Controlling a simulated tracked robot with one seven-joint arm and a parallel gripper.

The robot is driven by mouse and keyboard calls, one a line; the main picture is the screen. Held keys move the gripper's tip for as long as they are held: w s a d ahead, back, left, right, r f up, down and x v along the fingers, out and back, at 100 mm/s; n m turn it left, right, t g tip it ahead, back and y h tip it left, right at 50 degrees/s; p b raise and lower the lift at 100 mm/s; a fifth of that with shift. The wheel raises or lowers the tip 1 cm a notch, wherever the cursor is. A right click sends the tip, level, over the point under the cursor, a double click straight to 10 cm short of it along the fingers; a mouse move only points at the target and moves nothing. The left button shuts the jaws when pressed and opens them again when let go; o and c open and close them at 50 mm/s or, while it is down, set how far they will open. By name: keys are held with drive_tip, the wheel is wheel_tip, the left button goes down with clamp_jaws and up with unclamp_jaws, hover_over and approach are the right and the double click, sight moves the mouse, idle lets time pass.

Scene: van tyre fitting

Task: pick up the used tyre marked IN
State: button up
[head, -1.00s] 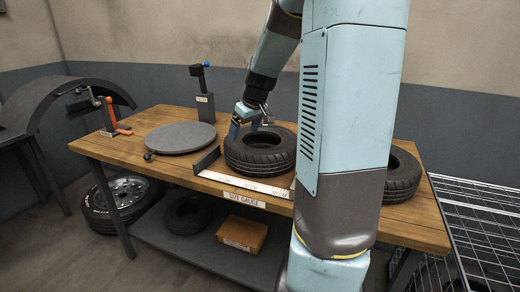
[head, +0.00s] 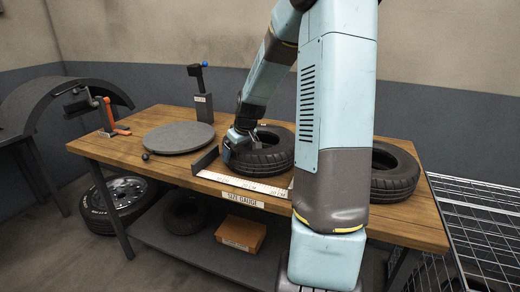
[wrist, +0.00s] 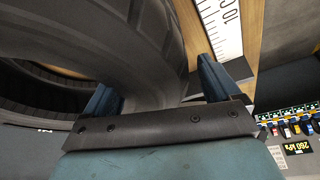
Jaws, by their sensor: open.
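A black tyre (head: 265,158) lies flat on the workbench against the size gauge (head: 240,184). I cannot read an IN mark on it in either view. My gripper (head: 233,152) is at the left side of this tyre, low over its rim. In the wrist view, the open fingers (wrist: 158,82) stand on either side of the tyre's wall (wrist: 150,50), with part of the tyre between them. I cannot tell whether they touch it. A second black tyre (head: 396,172) lies at the bench's right end, partly behind my arm; no mark is readable on it.
A grey round turntable (head: 180,138) and a post with a blue knob (head: 203,95) stand left of the tyre. An orange clamp-like tool (head: 112,120) is at the bench's left end. A wire cage (head: 480,220) stands at the right. A wheel, tyre and box are below.

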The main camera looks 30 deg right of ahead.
drive_tip(key=shift+w+a+f, duration=0.1)
drive_tip(key=shift+w+f, duration=0.15)
drive_tip(key=shift+f, duration=0.35)
clamp_jaws()
idle(0.5)
